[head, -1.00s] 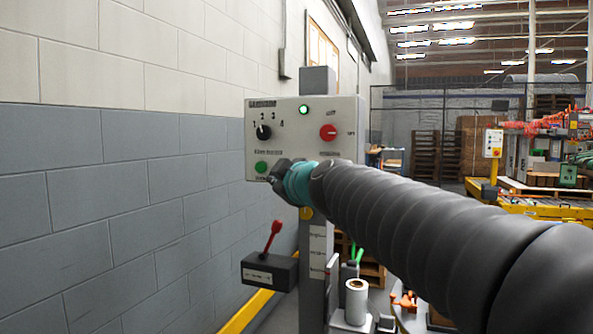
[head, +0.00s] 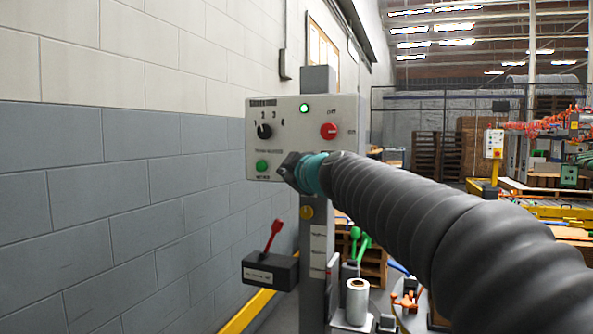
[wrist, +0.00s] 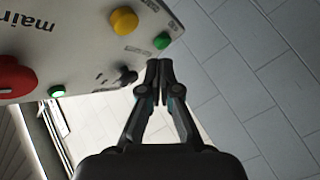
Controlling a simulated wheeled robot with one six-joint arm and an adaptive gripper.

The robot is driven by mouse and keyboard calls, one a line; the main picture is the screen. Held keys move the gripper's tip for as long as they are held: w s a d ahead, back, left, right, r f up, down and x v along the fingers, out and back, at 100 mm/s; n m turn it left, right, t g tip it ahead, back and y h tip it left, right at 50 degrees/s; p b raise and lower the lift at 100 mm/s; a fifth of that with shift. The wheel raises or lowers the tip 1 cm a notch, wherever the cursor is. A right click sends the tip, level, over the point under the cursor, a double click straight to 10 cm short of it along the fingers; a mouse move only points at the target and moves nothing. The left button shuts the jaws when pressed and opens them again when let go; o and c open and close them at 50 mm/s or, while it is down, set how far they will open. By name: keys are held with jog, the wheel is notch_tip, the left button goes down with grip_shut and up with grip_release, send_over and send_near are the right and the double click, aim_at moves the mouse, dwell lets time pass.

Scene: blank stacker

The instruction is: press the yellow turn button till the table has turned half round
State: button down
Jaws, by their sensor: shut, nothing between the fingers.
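The yellow turn button (wrist: 124,20) shows in the wrist view on the pale control panel (wrist: 80,45). In the head view my gripper covers that part of the panel (head: 290,145). My gripper (wrist: 158,64) is shut and empty. In the wrist view its tips are by the panel's edge, near the green button (wrist: 161,41) and the black knob (wrist: 127,75), and show apart from the yellow button. In the head view my gripper (head: 287,168) is at the panel's lower part, right of the green button (head: 261,166). A small part of what may be the table (head: 412,322) shows at the bottom, mostly hidden by my arm.
A red switch (head: 328,131) and a lit green lamp (head: 304,108) are on the panel. A yellow disc (head: 307,212) is on the post below. A red-handled lever box (head: 270,270) sticks out at left, near the block wall (head: 120,190). A white roll (head: 357,300) stands low.

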jog(key=shift+w+d+b, duration=0.25)
jog(key=shift+w+d, duration=0.05)
jog(key=shift+w, duration=0.5)
jog(key=shift+w+d+b, duration=0.2)
jog(key=shift+w+d, duration=0.1)
jog(key=shift+w, duration=0.5)
dwell(0.3)
jog(key=shift+w+d+b, duration=0.15)
jog(key=shift+w+b, duration=0.25)
